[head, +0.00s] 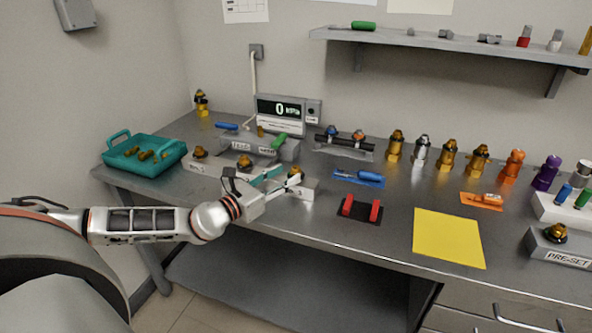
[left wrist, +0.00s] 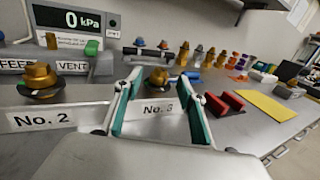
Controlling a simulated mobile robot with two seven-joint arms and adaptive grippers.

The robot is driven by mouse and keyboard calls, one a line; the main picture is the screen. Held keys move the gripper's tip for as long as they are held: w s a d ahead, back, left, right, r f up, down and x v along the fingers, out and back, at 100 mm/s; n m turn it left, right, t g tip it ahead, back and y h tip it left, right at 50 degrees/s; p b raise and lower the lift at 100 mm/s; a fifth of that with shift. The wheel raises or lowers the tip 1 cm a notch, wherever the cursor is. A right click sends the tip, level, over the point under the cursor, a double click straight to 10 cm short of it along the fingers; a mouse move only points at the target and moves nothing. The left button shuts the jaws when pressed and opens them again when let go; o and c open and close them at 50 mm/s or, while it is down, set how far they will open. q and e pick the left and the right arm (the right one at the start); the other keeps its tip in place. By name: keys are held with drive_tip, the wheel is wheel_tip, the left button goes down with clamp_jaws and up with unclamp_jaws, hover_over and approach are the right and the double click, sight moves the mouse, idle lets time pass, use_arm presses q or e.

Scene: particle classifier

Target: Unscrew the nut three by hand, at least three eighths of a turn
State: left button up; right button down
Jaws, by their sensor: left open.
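The nut three (head: 294,174) is a brass, domed piece on a dark ring, on a grey block labelled No. 3 (head: 307,188). In the left wrist view the nut (left wrist: 157,77) stands above the label, between the two teal-lined fingers. My left gripper (head: 281,177) is open and its fingers reach to either side of the nut. Whether either finger touches it I cannot tell. The gripper also shows in the left wrist view (left wrist: 161,88). My right gripper is not in view.
The No. 2 nut (left wrist: 39,79) stands close on the left. Behind are the FEED/VENT block with a green handle (head: 280,141) and a gauge reading 0 kPa (head: 281,127). A teal basket (head: 172,160) is left. A red-and-black holder (head: 360,215) and yellow mat (head: 448,238) are right.

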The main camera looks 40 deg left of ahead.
sight(293, 171)
use_arm(q)
drive_tip(key=shift+w+d, duration=0.2)
drive_tip(key=shift+w, duration=1)
drive_tip(key=shift+w+d, duration=0.15)
drive_tip(key=shift+w, duration=1)
drive_tip(key=c, duration=1.1)
